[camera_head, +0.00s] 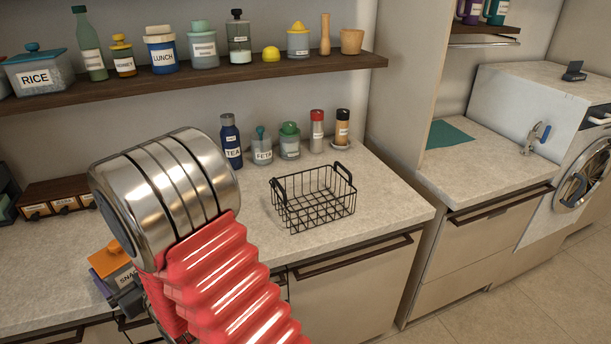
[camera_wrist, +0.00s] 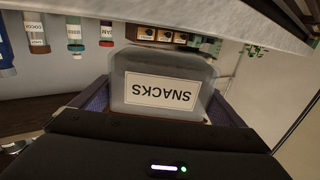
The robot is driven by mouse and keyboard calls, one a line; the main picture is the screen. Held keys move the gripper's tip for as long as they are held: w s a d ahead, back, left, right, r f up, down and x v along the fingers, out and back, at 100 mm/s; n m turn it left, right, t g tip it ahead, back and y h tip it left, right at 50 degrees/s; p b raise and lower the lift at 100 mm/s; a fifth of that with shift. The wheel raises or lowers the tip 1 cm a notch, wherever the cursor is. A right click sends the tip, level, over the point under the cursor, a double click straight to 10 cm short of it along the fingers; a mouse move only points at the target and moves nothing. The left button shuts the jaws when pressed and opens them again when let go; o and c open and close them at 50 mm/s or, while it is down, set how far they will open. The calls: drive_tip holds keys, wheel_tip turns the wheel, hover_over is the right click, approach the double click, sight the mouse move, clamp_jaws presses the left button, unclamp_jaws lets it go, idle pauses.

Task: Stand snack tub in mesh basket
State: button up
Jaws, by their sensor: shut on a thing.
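The snack tub (camera_head: 126,279) has an orange lid and a white label, and shows left of my arm in the head view, partly hidden by my arm. In the wrist view the tub (camera_wrist: 165,62) is grey and its SNACKS label appears upside down. My gripper (camera_wrist: 160,100) is shut on the tub, with a purple-blue finger on each side. I cannot tell how far the tub is above the counter. The mesh basket (camera_head: 314,212) is black wire, upright and empty on the counter, right of my arm and apart from the tub.
A tea bottle (camera_head: 231,142), jars and shakers stand behind the basket along the wall. A loaded wooden shelf (camera_head: 190,76) runs above. The counter (camera_head: 385,208) right of the basket is clear. A small drawer box (camera_head: 60,196) stands at left.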

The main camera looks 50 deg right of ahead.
drive_tip(key=d+r+m+h, duration=0.1)
drive_tip(key=d+r, duration=0.2)
drive_tip(key=d, duration=0.6)
drive_tip(key=d+r+m+h, duration=0.1)
drive_tip(key=d+r+h, duration=0.15)
drive_tip(key=d, duration=0.65)
drive_tip(key=d+r+m+h, duration=0.1)
drive_tip(key=d+r, duration=0.3)
drive_tip(key=d, duration=0.5)
drive_tip(key=s+d+r+m+h, duration=0.1)
drive_tip(key=s+d+r, duration=0.2)
drive_tip(key=d, duration=0.4)
drive_tip(key=s+d+r+m+g+h, duration=0.1)
drive_tip(key=s+d+r+h, duration=0.1)
drive_tip(key=s+d, duration=0.3)
drive_tip(key=s+d+r+m+g+h, duration=0.1)
drive_tip(key=s+d+r, duration=0.3)
drive_tip(key=d, duration=0.7)
drive_tip(key=shift+s+h, duration=0.45)
drive_tip(key=shift+f, duration=0.1)
wheel_tip(320, 180, down, 6)
drive_tip(key=shift+f, duration=0.15)
drive_tip(key=shift+f, duration=1.8)
